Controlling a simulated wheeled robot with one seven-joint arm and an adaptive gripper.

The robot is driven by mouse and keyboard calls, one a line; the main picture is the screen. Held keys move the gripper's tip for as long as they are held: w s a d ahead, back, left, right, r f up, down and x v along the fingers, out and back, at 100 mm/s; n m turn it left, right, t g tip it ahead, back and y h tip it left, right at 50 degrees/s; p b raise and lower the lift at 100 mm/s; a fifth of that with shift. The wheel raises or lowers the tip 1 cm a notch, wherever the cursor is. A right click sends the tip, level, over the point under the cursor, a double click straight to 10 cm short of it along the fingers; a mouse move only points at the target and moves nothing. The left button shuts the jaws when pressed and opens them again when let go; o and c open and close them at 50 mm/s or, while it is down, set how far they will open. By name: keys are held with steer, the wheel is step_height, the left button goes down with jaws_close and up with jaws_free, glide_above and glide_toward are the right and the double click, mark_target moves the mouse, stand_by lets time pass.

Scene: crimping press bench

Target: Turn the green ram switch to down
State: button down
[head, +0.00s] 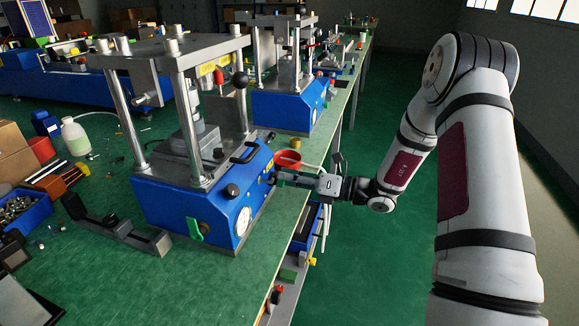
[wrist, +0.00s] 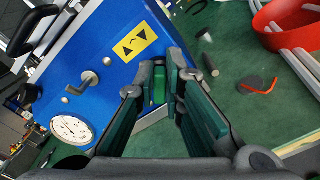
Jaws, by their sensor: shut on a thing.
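The blue press base (head: 205,205) stands on the bench, its front panel turned toward my gripper (head: 277,179). The green ram switch (wrist: 158,86) shows in the wrist view as a small bright green piece between my fingertips, beside a yellow label with black up and down arrows (wrist: 135,44). My gripper (wrist: 163,84) in the wrist view is shut on this switch, with one dark green finger pad on each side. In the head view the switch is hidden behind my fingers. The switch's exact angle is hard to tell.
A red container (head: 287,159) with grey rods is close beside my gripper.

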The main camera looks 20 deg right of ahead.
steer(key=shift+w+f+m+p, duration=0.1)
steer(key=shift+f+m+p, duration=0.05)
steer(key=shift+m+p, duration=1.65)
steer(key=shift+m, duration=0.4)
steer(key=shift+b, duration=0.3)
steer(key=c, duration=1.7)
jaws_free()
steer(key=v, duration=1.2)
